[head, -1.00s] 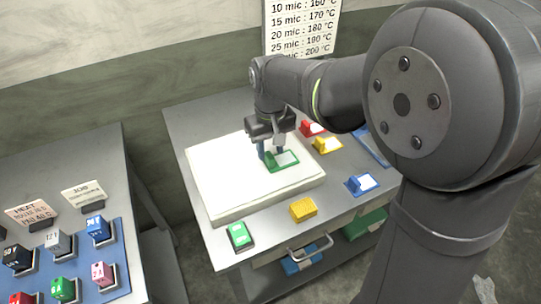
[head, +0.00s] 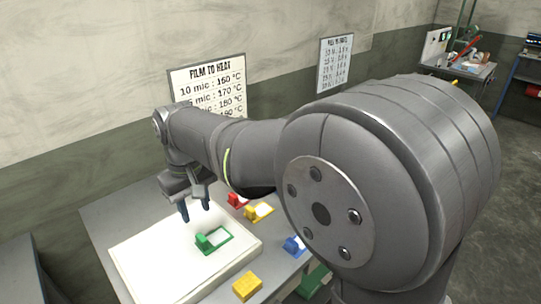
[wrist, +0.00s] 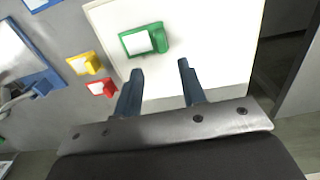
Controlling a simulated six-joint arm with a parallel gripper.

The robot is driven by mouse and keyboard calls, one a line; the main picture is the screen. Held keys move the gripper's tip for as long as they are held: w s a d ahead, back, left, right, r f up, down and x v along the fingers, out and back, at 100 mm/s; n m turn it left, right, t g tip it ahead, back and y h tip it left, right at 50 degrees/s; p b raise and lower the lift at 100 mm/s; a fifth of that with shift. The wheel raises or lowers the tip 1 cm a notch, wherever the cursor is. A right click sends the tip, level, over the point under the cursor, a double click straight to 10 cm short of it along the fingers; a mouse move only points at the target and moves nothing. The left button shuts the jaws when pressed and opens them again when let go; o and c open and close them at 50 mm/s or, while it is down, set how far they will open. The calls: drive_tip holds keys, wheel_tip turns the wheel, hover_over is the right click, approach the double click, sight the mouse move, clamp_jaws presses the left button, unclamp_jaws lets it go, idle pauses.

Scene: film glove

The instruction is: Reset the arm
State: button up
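My gripper (head: 196,207) is raised above the white slab (head: 135,258) on the grey table. Its two blue fingers are apart with nothing between them, as the wrist view also shows at my gripper (wrist: 160,80). A green-framed piece with a white face and a green block (head: 218,240) lies on the slab just beyond the fingertips, apart from them. It also shows in the wrist view as the green piece (wrist: 146,40), near the slab's edge.
Red (head: 237,200), yellow (head: 259,212) and blue (head: 294,245) pieces lie on the table right of the slab. A yellow block (head: 247,286) sits near the front edge. A film-heat chart (head: 210,88) hangs on the wall behind. Space above the slab is clear.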

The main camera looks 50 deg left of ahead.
sight(202, 239)
wheel_tip(202, 239, down, 12)
wheel_tip(202, 239, up, 3)
drive_tip(key=shift+f, duration=0.1)
drive_tip(key=shift+r, duration=0.5)
drive_tip(key=shift+f, duration=0.1)
